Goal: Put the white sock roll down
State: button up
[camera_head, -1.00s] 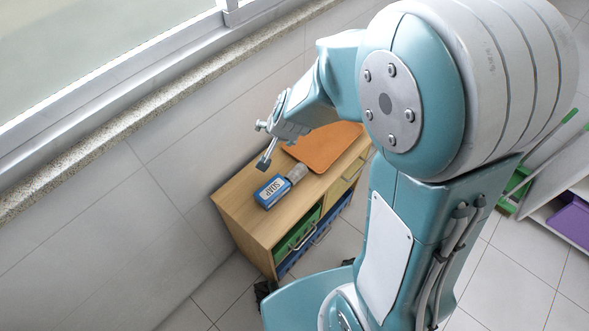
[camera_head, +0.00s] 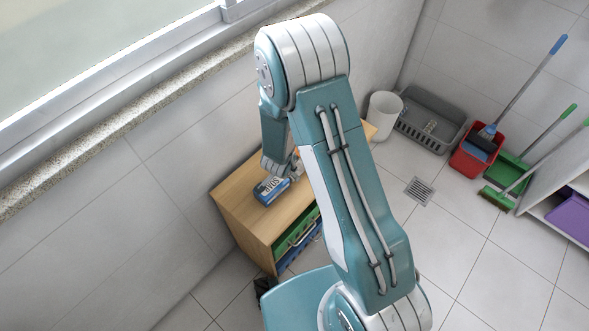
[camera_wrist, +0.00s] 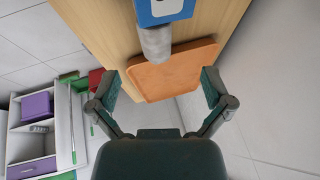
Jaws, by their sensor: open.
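The sock roll, pale grey-white (camera_wrist: 155,43), shows in the wrist view on the wooden cabinet top (camera_wrist: 108,28). It lies right by the end of the blue soap box (camera_wrist: 163,9) and by an orange tray (camera_wrist: 180,70). My gripper (camera_wrist: 159,86) is open, its two fingers spread wide with nothing between them. The roll is beyond the fingertips, apart from both. In the head view the soap box (camera_head: 271,190) lies on the cabinet (camera_head: 232,194). My arm hides most of the cabinet's right part there, and the gripper is mostly hidden.
The window wall and stone sill (camera_head: 120,124) run along the left. On the floor at the back right stand a white bin (camera_head: 383,115), a grey basket (camera_head: 436,112), a red bucket (camera_head: 470,158) and green brooms (camera_head: 505,175). The tiled floor at the right front is clear.

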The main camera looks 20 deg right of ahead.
jog(key=x, duration=0.9)
jog(key=shift+d+f, duration=0.1)
jog(key=shift+f, duration=0.2)
jog(key=c, duration=0.8)
jog(key=shift+r, duration=9)
